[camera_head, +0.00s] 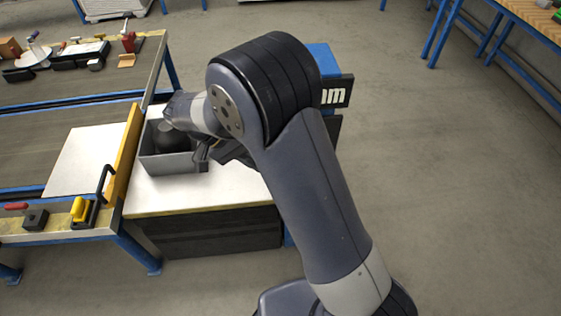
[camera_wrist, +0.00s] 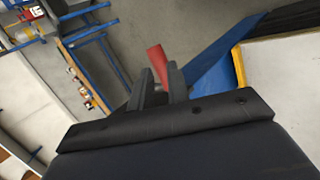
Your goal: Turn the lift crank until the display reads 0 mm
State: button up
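The display (camera_head: 336,95) shows at the right of my arm in the head view; only the letters "mm" are readable and my arm hides the number. The lift's blue column (camera_head: 322,58) rises behind my arm. In the wrist view a red crank handle (camera_wrist: 156,58) sits between the two dark fingers of my gripper (camera_wrist: 158,88). The fingers lie close along both sides of it, so my gripper looks shut on it. The rest of the crank is hidden. In the head view my arm covers the crank and most of the gripper.
The lift's white platform (camera_head: 150,200) carries a grey bin (camera_head: 172,163) with a dark round object. Left of it is a workbench with a yellow edge board (camera_head: 124,165), a white plate (camera_head: 85,160) and tools. Open floor (camera_head: 450,200) lies to the right.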

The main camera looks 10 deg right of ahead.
jog(key=d+m+y+p, duration=0.1)
jog(key=d+m+y, duration=0.1)
jog(key=d+m+g+y, duration=0.1)
jog(key=d+m+y, duration=0.1)
jog(key=s+d+r+m+y+p, duration=0.1)
jog(key=d+m+y, duration=0.2)
jog(key=shift+d+g+p, duration=0.1)
jog(key=shift+g+p, duration=0.2)
jog(key=shift+p, duration=0.05)
grip_shut()
jog(key=w+d+r+m+t+y+p, duration=0.1)
jog(key=d+r+m+t+y+p, duration=0.2)
jog(key=d+m+y, duration=0.4)
jog(key=a+f+b, duration=0.1)
jog(key=a+f, duration=0.1)
jog(key=f, duration=0.2)
jog(key=a+f+m+t+h, duration=0.1)
jog(key=a+f, duration=0.1)
jog(key=f, duration=0.3)
jog(key=shift+w+a+f+h+b, duration=0.15)
jog(key=shift+w+a+h+b, duration=0.1)
jog(key=shift+h+b, duration=0.1)
jog(key=shift+a+r+p, duration=0.35)
jog(key=shift+r+p, duration=0.35)
jog(key=shift+p, duration=0.25)
jog(key=shift+r, duration=0.1)
